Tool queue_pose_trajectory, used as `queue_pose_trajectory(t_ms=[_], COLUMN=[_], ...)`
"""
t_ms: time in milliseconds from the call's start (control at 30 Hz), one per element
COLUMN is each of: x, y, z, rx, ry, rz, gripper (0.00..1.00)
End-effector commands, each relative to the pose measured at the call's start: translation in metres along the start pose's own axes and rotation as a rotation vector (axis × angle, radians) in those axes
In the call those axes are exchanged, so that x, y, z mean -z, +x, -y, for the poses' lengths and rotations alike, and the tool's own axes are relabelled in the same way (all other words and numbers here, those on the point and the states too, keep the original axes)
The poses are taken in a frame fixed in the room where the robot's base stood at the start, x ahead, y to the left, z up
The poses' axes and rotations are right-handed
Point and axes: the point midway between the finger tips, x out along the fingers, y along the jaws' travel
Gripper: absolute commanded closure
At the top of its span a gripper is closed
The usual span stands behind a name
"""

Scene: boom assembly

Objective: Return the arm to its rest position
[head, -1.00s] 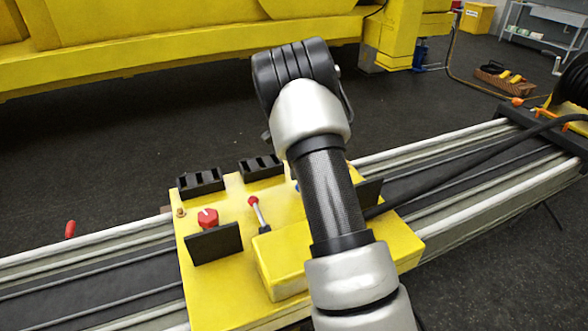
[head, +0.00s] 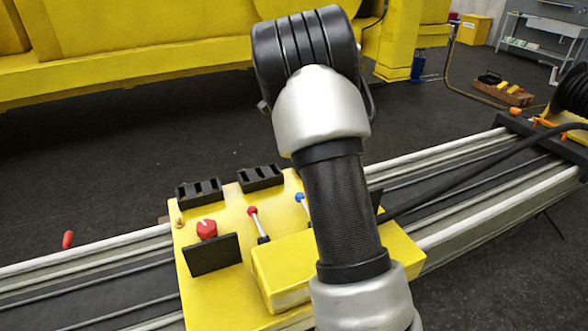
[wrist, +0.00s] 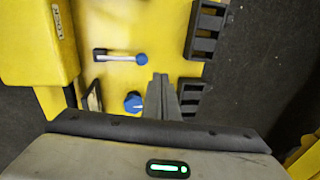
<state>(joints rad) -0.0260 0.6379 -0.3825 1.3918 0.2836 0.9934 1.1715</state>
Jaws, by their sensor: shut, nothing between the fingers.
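My arm rises through the middle of the head view, in front of the yellow control panel (head: 215,290); its far end is a black ribbed joint (head: 305,50). My gripper is hidden in the head view. In the wrist view my gripper (wrist: 161,78) shows with its two grey fingers together, empty, over the panel. Beside the fingers are a blue knob (wrist: 133,102) and a blue-tipped lever (wrist: 140,59). I cannot tell whether the fingers touch the panel.
The panel has a red knob (head: 206,229), a red-tipped lever (head: 258,224) and black slotted brackets (head: 200,190). It sits across a long railed boom (head: 90,253). A large yellow machine (head: 150,60) stands behind. Dark floor (head: 120,135) lies open between them.

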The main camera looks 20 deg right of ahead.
Motion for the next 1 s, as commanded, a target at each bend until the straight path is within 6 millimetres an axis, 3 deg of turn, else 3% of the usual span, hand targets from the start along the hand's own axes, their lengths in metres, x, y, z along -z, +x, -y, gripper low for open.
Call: queue_pose_trajectory(t_ms=[200, 533, 633, 767, 1000], x=[0.0, -0.001, -0.007, -0.022, -0.065], y=[-0.037, -0.054, -0.07, -0.108, -0.171], z=[0.001, -0.002, -0.011, -0.039, -0.12], rx=[0.003, 0.004, 0.021, 0.066, 0.166], ry=[-0.001, -0.011, -0.06, -0.209, -0.603], rz=[0.0, 0.002, 0.016, 0.042, 0.051], gripper=[1.0, 1.0, 1.0, 1.0, 1.0])
